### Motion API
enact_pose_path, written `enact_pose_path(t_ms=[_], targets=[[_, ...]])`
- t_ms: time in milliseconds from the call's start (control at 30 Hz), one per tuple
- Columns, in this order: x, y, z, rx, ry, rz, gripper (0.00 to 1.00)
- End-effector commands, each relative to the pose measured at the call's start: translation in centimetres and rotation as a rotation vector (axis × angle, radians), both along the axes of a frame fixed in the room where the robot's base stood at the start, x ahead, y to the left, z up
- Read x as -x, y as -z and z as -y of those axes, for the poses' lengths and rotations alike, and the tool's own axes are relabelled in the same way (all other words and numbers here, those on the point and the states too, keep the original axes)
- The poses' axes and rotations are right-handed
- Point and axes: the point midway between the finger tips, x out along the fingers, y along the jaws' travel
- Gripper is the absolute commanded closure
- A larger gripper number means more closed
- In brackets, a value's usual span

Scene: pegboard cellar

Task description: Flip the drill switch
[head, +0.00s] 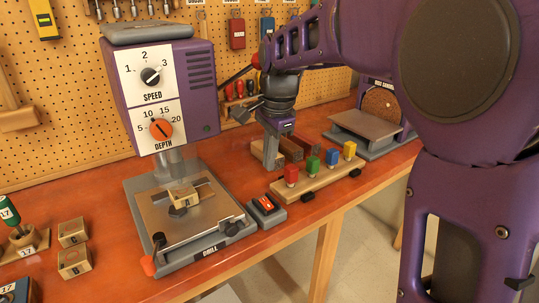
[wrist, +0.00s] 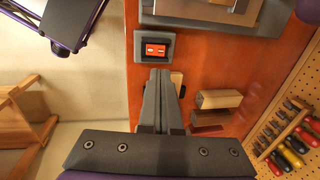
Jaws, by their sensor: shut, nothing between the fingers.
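The drill switch (head: 267,205) is a red rocker in a small dark grey box on the orange bench, just right of the drill's base. In the wrist view the switch (wrist: 156,49) lies just past my fingertips, with its rocker uncovered. My gripper (head: 268,163) points down over the bench, behind the switch in the head view. In the wrist view my gripper (wrist: 158,74) is shut and empty, its fingers pressed together. The fingertips look apart from the switch; their height over the bench is hard to tell. The purple drill press (head: 167,85) has SPEED and DEPTH dials.
A wooden rail with red, green, blue and yellow pegs (head: 313,164) stands right of the switch, close to my gripper. A wooden block is clamped on the drill's plate (head: 183,216). A disc sander (head: 376,115) stands at the back right. Small wooden blocks (head: 73,232) lie left.

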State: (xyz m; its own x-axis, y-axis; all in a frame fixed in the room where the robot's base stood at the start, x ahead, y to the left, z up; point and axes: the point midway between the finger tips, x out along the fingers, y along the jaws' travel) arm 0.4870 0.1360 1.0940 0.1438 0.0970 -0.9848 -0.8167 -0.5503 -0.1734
Motion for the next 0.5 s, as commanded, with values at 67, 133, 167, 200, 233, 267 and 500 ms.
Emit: enact_pose_path(t_ms=[67, 133, 167, 200, 233, 267, 500], targets=[[-0.2, 2.1, -0.2, 0.001, -0.001, -0.003, 1.0], [-0.4, 3.6, -0.3, 0.001, -0.001, -0.004, 1.0], [-0.5, 4.3, -0.4, 0.001, -0.001, -0.004, 1.0], [-0.6, 5.1, -0.5, 0.001, -0.001, -0.003, 1.0], [-0.7, 5.7, -0.5, 0.001, -0.001, -0.004, 1.0], [-0.8, 6.3, -0.6, 0.001, -0.001, -0.004, 1.0], [-1.4, 9.7, -0.9, 0.0, -0.001, -0.001, 1.0]])
